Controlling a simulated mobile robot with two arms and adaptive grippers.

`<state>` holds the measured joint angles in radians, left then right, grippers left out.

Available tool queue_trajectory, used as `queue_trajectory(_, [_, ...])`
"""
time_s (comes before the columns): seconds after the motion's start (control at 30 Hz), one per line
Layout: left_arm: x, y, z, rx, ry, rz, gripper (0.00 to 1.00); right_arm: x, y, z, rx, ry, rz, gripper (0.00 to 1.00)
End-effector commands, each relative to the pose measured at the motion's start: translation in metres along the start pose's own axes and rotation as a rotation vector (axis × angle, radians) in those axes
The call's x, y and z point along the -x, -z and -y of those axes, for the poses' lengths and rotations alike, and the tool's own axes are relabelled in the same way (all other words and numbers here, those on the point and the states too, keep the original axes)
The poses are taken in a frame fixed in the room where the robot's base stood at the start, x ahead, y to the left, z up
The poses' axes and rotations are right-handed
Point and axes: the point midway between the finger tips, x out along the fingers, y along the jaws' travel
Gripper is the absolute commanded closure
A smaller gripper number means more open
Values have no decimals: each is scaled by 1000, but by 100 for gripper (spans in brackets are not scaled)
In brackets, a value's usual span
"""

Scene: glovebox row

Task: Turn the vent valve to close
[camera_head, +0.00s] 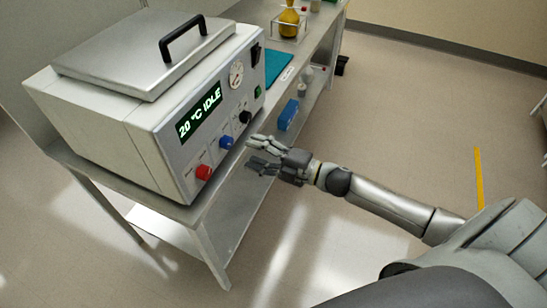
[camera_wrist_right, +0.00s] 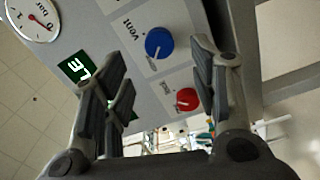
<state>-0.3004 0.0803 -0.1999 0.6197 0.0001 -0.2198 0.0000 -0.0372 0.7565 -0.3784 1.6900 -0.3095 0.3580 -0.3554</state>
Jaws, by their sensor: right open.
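The vent valve is a round blue knob (camera_head: 226,142) on the front panel of a white bench oven (camera_head: 97,128). In the right wrist view the blue knob (camera_wrist_right: 159,42) has the printed word "vent" beside it and a pale pointer line on its face. My right gripper (camera_head: 259,154) is open and empty, just in front of the panel. In the right wrist view my right gripper's fingers (camera_wrist_right: 160,56) spread on either side of the blue knob, apparently not touching it. My left gripper is not in view.
A red knob (camera_head: 204,172) sits close beside the blue one, and a black knob (camera_head: 245,117) on its other side. A gauge (camera_head: 236,75) and a display (camera_head: 199,116) reading "20 °C IDLE" are above. The oven stands on a steel bench (camera_head: 212,205); floor in front is clear.

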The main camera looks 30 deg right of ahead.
Motion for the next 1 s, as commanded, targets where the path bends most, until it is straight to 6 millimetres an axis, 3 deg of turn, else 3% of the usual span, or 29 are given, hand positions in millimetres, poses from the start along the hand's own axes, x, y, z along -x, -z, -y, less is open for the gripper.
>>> queue_trajectory(0.2, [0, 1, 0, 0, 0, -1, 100, 34, 0, 1, -1, 3, 1, 46])
queue_trajectory(0.4, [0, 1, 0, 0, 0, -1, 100, 50, 0, 0, 0, 0, 0, 46])
queue_trajectory(1.0, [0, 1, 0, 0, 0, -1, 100, 53, 0, 0, 0, 0, 0, 46])
